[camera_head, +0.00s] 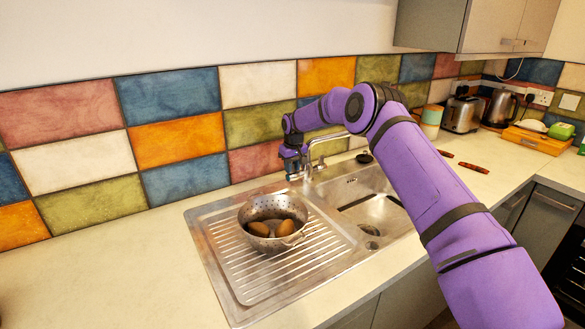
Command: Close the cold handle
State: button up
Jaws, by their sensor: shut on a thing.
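A chrome tap (322,150) stands at the back edge of the steel sink, its spout arching to the right. My gripper (293,174) reaches down at the tap's left side, close to the tiled wall. It is shut on the tap handle on that side. The handle is mostly hidden by my gripper, so its angle cannot be told. No marking for hot or cold can be made out, and any handle on the tap's right side is not clear. No running water is visible.
A steel colander (270,207) with brown, potato-like items sits on the drainboard (225,250). A dark round object (364,158) lies behind the basin (362,189). A toaster (462,113) and kettle (500,106) stand back right.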

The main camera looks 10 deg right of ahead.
aim_at(294, 174)
jog(key=o, duration=0.9)
jog(key=shift+r, duration=0.1)
jog(key=r, duration=0.7)
jog(key=s+r, duration=0.1)
jog(key=r, duration=0.2)
jog(key=shift+d+r, duration=0.2)
jog(key=shift+r, duration=0.1)
